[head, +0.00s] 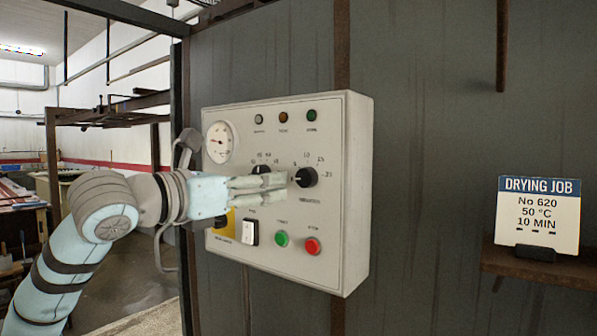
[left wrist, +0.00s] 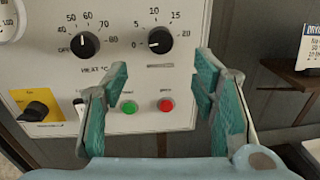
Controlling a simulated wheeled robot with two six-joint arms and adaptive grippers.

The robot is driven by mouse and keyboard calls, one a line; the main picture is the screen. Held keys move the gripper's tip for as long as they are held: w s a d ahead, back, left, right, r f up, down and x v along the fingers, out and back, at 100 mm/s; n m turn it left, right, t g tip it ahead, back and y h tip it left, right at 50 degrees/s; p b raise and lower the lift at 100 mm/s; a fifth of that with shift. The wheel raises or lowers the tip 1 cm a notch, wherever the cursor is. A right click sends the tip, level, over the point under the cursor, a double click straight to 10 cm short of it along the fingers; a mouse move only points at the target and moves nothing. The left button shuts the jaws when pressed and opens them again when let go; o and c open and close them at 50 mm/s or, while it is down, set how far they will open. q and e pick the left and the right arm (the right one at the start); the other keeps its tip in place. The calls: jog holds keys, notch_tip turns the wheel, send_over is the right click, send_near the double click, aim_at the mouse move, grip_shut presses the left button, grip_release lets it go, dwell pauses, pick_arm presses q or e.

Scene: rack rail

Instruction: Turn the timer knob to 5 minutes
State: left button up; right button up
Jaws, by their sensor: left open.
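The timer knob (head: 307,177) is a black round knob on the right of a pale control box (head: 356,200). In the left wrist view the timer knob (left wrist: 159,40) has a scale from 0 to 20, and its white mark points left, towards 0. My left gripper (head: 287,187) reaches in from the left in front of the panel, its fingertips close to the knob in the picture. In the left wrist view the fingers (left wrist: 160,75) are spread wide and empty, with the knob above and between them. No contact shows. My right gripper is out of view.
A heat knob (left wrist: 86,45) sits left of the timer. Below are a green button (head: 281,239), a red button (head: 313,246), a white switch (head: 250,232) and a yellow-backed black knob (left wrist: 38,110). A card (head: 538,212) on a shelf reads 50 °C, 10 MIN.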

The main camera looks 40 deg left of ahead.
aim_at(303, 177)
pick_arm(q)
jog(key=w+p, duration=0.2)
jog(key=w, duration=0.1)
jog(key=w+p, duration=0.2)
jog(key=w, duration=0.1)
jog(key=w+p, duration=0.3)
jog(key=shift+w+a+r, duration=0.2)
jog(key=shift+w+r, duration=0.15)
jog(key=shift+w, duration=0.05)
jog(key=shift+w+f, duration=0.3)
jog(key=shift+w, duration=0.1)
jog(key=shift+s, duration=0.1)
jog(key=shift+c, duration=0.4)
jog(key=c, duration=1)
jog(key=shift+s+d, duration=0.1)
jog(key=shift+d, duration=0.1)
jog(key=shift+c, duration=0.4)
jog(key=shift+a, duration=0.15)
